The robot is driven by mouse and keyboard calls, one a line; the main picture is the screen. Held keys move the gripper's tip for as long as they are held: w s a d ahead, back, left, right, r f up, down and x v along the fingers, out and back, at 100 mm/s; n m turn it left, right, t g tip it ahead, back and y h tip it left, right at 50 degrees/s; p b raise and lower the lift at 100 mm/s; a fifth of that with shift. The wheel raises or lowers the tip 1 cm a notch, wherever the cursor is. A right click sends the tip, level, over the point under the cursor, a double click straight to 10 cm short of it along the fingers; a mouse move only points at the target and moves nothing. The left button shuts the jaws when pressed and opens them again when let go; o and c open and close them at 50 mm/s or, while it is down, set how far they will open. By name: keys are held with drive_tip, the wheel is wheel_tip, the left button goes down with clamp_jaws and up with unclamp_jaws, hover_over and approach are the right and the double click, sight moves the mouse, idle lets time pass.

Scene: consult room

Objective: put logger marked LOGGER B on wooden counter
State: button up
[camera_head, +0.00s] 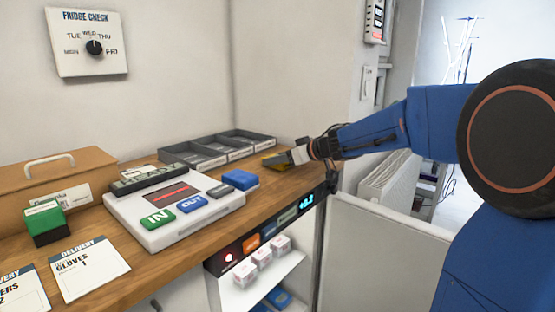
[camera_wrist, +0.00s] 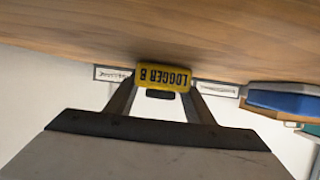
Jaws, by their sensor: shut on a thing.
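The yellow logger marked LOGGER B (camera_wrist: 163,77) is between my gripper's fingertips in the wrist view, its lettering upside down. My gripper (camera_wrist: 160,94) is shut on it. The counter's wood (camera_wrist: 80,30) fills the top of the wrist view, close to the logger. I cannot tell whether the logger touches it.
A grey divided tray (camera_head: 215,150) stands behind my gripper, against the wall. A blue block (camera_head: 240,179) and a white device with IN and OUT buttons (camera_head: 172,212) are to the left. A green stamp (camera_head: 45,222) and delivery cards (camera_head: 88,268) lie farther left.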

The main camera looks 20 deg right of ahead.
drive_tip(key=shift+f, duration=0.1)
drive_tip(key=o, duration=1.2)
drive_tip(key=shift+c, duration=0.2)
